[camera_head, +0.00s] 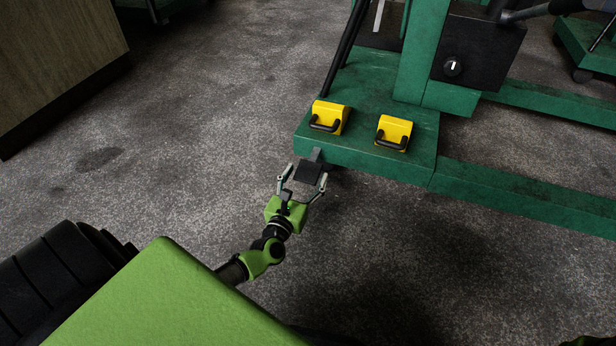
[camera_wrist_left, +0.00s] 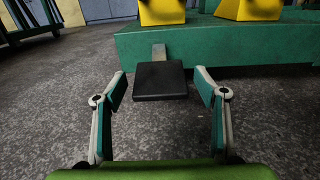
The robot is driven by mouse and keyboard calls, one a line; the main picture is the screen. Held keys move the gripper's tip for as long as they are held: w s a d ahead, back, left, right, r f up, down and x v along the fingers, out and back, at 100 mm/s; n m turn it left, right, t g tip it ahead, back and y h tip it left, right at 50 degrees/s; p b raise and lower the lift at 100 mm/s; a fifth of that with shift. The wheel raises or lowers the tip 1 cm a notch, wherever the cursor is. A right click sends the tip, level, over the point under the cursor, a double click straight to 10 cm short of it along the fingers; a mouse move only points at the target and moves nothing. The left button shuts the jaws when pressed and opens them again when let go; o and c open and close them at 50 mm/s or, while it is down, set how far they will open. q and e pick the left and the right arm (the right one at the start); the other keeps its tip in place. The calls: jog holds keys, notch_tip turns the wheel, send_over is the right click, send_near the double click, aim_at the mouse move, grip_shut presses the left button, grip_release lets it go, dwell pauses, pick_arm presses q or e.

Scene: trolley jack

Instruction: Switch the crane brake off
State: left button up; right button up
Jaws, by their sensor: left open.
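The green crane base (camera_head: 364,152) stands on the floor at the upper right in the head view. A black brake pedal (camera_head: 308,173) on a grey metal arm sticks out from its near edge. The pedal also shows in the left wrist view (camera_wrist_left: 160,80), centred ahead between the fingers. My left gripper (camera_head: 304,184) is open and empty, with a finger to each side of the pedal's near end. In the left wrist view (camera_wrist_left: 160,88) no finger clearly touches the pedal. My right gripper is out of view.
Two yellow blocks with black handles (camera_head: 329,117) (camera_head: 394,132) sit on the crane base. A black box with a knob (camera_head: 478,55) is on the green post. A wooden cabinet (camera_head: 55,55) stands at the upper left. The grey floor (camera_head: 190,130) between is clear.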

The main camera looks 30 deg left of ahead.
pick_arm(q)
jog(key=shift+x, duration=1.05)
